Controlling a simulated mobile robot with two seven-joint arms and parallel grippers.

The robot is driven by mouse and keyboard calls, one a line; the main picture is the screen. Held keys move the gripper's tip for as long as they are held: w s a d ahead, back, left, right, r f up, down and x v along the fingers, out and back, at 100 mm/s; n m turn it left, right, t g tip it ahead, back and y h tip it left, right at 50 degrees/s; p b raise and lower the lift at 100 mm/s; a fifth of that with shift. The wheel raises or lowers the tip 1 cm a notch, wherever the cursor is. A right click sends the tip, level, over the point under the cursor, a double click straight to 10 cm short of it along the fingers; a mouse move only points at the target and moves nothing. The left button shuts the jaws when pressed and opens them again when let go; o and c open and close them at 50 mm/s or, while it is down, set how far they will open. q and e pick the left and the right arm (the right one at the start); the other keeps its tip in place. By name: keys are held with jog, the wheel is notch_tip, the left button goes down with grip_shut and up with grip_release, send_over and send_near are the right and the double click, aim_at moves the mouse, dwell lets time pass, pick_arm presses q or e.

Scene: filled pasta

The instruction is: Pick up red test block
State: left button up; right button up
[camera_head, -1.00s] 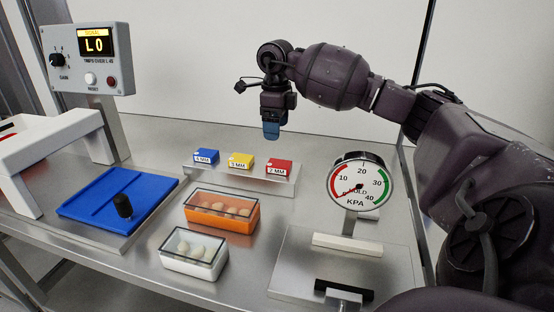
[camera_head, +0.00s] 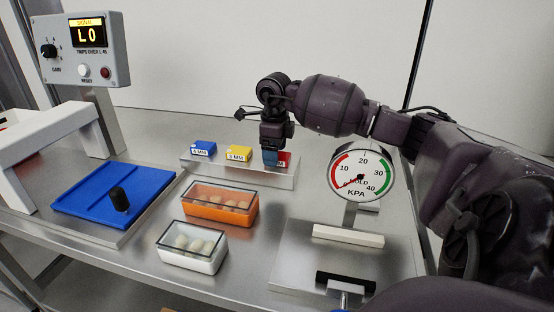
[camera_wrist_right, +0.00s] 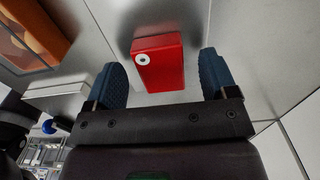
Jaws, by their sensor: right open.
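The red test block (camera_head: 284,158) sits at the right end of a low metal stand (camera_head: 240,172), partly hidden behind my right gripper (camera_head: 271,157). My right gripper points down at the block. My left gripper is not in view.
Blue (camera_head: 202,149) and yellow (camera_head: 238,153) blocks stand left of the red one. A pressure gauge (camera_head: 360,174) stands to the right. Orange (camera_head: 203,215) and white (camera_head: 178,259) lidded boxes stand in front. A blue board (camera_head: 90,200) lies at left.

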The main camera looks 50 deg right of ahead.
jog(key=shift+f, duration=0.6)
jog(key=shift+c, duration=0.3)
jog(key=c, duration=0.9)
jog(key=shift+r, duration=0.15)
jog(key=shift+c, duration=0.2)
